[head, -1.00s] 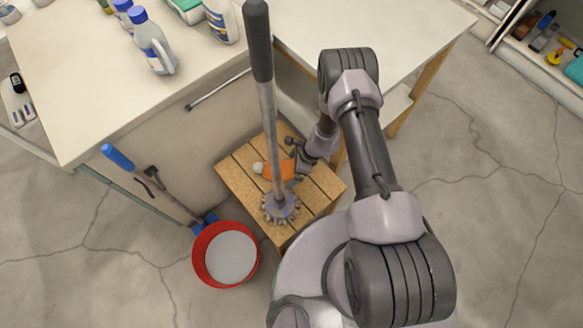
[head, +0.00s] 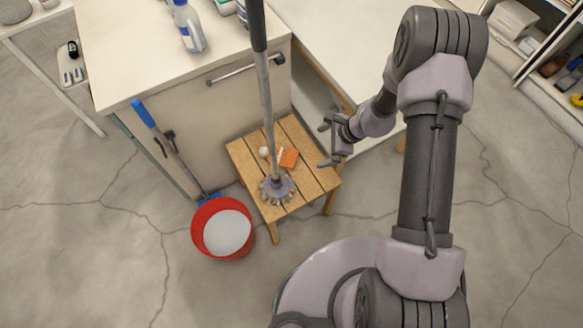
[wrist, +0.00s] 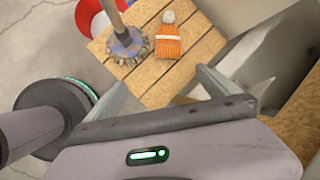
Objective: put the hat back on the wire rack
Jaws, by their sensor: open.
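The hat (head: 288,159) is a small orange knitted one with a white pompom. It lies on the slatted wooden stool (head: 243,152), beside the head of a long-handled mop. It also shows in the wrist view (wrist: 168,45), beyond my fingers. My gripper (head: 326,145) is open and empty, to the right of the hat and apart from it. In the wrist view my gripper (wrist: 160,82) has its fingers spread wide with nothing between them. I cannot make out a wire rack in these views.
The mop (head: 266,95) stands upright on the stool. A red bucket (head: 200,240) and a blue-handled tool (head: 165,145) are to its left. A white cabinet (head: 130,60) with bottles stands behind. Shelving (head: 535,70) is at the far right. The floor at right is mostly clear.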

